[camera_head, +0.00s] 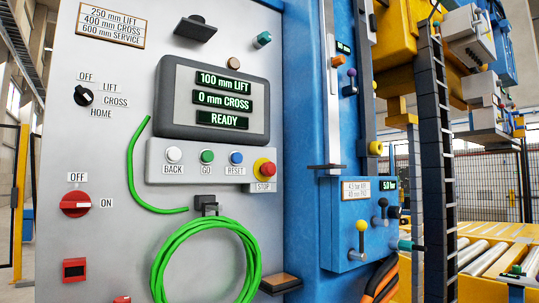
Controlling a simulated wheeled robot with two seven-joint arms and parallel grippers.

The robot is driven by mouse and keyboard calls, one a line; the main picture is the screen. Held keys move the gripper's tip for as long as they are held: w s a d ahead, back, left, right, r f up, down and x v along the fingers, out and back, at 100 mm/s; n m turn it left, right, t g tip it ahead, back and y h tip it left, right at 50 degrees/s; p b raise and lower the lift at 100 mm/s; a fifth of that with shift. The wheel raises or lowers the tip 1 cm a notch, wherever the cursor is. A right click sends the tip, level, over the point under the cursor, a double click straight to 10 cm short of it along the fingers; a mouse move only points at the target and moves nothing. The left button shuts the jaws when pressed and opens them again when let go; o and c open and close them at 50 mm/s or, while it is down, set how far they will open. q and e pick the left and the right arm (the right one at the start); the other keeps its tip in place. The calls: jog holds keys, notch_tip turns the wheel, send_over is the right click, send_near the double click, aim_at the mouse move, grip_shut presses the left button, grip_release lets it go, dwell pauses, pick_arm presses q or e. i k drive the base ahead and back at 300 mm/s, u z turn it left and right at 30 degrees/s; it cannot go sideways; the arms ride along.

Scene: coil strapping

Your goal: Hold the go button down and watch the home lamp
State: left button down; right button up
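The green go button (207,156) sits on the grey button strip, above the label GO, between the white back button (173,154) and the blue reset button (236,158). Above it the display (222,102) reads 100 mm LIFT, 0 mm CROSS and READY. The selector knob (83,95) is marked OFF, LIFT, CROSS and HOME; I cannot tell its exact setting. No lamp labelled home can be made out. Neither gripper shows in the head view.
A red OFF/ON switch (75,204) is at lower left. A coiled green cable (205,262) hangs below the buttons. A blue valve box (362,225) with levers and a roller conveyor (490,256) stand to the right.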

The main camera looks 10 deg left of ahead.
aim_at(207, 156)
jog(key=z, duration=0.75)
jog(key=k, duration=1)
jog(key=z, duration=0.8)
jog(key=i, duration=1)
jog(key=u, duration=0.9)
jog(key=i, duration=1.15)
jog(key=u, duration=1.55)
jog(key=i, duration=0.2)
